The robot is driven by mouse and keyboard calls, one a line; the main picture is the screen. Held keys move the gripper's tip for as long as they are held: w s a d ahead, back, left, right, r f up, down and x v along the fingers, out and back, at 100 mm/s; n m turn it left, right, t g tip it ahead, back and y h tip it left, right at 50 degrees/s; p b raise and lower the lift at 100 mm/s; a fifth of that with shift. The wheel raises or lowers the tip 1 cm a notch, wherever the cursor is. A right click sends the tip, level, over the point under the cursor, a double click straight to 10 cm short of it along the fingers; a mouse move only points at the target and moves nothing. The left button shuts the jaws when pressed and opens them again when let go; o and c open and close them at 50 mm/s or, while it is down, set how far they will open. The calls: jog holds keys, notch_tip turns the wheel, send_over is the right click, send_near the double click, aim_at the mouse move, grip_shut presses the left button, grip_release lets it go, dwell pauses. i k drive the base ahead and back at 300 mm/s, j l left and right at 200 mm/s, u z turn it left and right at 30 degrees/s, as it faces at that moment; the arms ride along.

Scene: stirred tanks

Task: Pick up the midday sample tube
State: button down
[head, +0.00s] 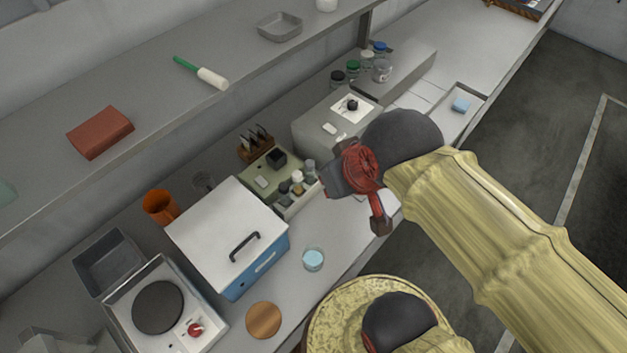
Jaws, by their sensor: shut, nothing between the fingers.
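My gripper (379,220) is red and black and hangs over the front edge of the bench, right of the middle of the head view. It is shut and empty. A pale tray (268,186) behind and left of it holds several small capped containers (297,178) and a black block (277,158). A brown wooden rack (257,149) with dark upright items stands behind this tray. I cannot tell which thing, if any, is the midday sample tube; labels are too small to read.
A blue-and-white lidded box (228,232), an orange cup (160,206), a hotplate (158,306) and a glass of pale blue liquid (313,259) stand on the bench. Several capped jars (354,69) stand farther back. A shelf (150,75) overhangs the rear.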

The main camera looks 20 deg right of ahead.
aim_at(298, 189)
jog(key=k+j+z, duration=0.35)
jog(key=z, duration=0.15)
jog(key=k+j+z, duration=0.2)
jog(key=k+z, duration=0.3)
jog(key=i, duration=0.05)
